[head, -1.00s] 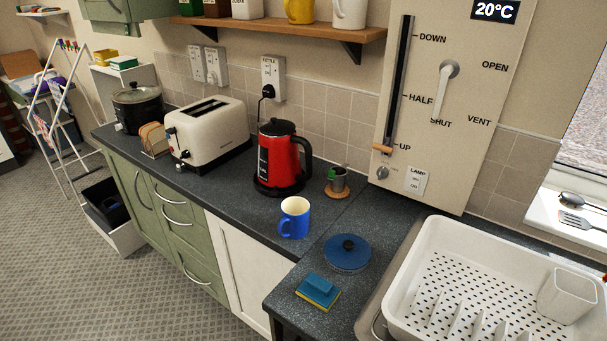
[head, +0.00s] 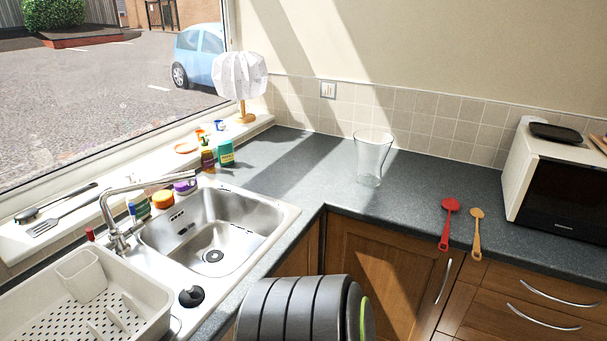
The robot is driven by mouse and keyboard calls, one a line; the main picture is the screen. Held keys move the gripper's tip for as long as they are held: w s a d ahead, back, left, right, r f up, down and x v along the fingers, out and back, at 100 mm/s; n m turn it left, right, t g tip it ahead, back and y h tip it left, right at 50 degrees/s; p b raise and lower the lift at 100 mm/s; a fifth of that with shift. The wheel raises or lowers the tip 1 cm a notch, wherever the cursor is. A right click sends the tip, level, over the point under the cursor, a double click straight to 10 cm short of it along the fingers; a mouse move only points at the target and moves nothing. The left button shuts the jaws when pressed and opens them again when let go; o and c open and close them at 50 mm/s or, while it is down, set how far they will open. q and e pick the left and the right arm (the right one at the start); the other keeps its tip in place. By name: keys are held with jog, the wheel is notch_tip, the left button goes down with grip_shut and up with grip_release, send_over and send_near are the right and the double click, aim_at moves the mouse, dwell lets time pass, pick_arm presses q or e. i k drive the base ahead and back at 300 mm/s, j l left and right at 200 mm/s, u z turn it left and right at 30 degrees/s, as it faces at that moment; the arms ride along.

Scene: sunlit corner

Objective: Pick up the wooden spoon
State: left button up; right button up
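The wooden spoon (head: 477,232) is light tan and lies on the dark counter to the right of the sink, its bowl toward the wall and its handle end at the counter's front edge. A red spoon (head: 447,224) lies just to its left, close but apart. A dark grey, ribbed part of my own body shows at the bottom middle. Neither of my grippers is in the head view.
A clear glass jug (head: 372,158) stands on the counter (head: 415,192) left of the spoons. A white microwave (head: 557,180) stands to their right. The sink (head: 225,225) and white dish rack (head: 90,305) are at left. Counter behind the spoons is clear.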

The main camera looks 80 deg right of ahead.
aim_at(477, 214)
jog(key=k+j+z, duration=0.2)
jog(key=z, duration=3.5)
